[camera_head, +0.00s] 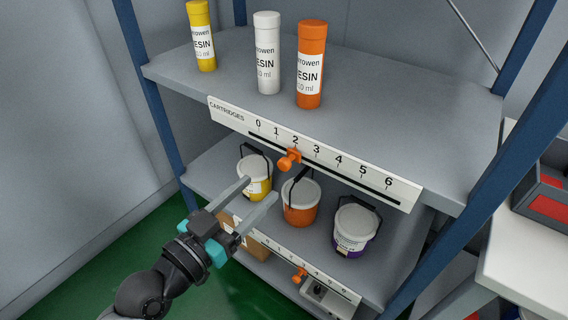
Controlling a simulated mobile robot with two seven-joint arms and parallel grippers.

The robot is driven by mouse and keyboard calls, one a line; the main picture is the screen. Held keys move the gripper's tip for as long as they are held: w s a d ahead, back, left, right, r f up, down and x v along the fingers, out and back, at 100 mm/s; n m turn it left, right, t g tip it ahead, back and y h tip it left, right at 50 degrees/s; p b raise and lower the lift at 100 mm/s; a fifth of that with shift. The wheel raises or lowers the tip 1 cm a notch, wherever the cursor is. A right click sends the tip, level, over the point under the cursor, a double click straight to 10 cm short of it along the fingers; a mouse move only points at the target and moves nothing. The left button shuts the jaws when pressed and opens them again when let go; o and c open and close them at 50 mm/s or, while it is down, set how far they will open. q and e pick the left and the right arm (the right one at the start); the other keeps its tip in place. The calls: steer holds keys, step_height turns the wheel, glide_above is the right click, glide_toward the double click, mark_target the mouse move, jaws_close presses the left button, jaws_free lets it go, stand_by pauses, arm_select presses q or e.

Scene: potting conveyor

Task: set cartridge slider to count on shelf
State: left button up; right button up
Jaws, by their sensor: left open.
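The cartridge slider (289,159) is an orange knob on the slot of the white CARTRIDGES scale (345,176), numbered 0 to 6, on the upper shelf's front edge. It sits under the 2. On the shelf (400,106) stand three upright cartridges: a yellow one (201,36), a white one (267,54) and an orange one (311,66). My left gripper (261,189) is open and empty, below and left of the slider and apart from it. Its fingers point up and right. My right gripper is not in view.
The lower shelf holds a yellow bucket (256,184), an orange bucket (301,206) and a purple-and-white bucket (353,239). A second scale with an orange slider (299,275) runs along its edge. Blue posts (152,95) flank the shelves. A white table (525,255) stands right.

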mark_target(282, 167)
arm_select(q)
steer(key=x, duration=0.7)
steer(key=shift+w+d+b, duration=0.2)
steer(key=shift+w+b, duration=0.1)
steer(key=shift+b, duration=0.1)
steer(key=shift+x, duration=0.75)
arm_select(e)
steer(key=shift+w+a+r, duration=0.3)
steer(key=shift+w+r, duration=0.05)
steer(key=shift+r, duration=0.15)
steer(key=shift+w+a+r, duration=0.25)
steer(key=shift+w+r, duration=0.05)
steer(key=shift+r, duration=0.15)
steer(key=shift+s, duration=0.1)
arm_select(q)
steer(key=shift+c, duration=0.4)
jaws_close()
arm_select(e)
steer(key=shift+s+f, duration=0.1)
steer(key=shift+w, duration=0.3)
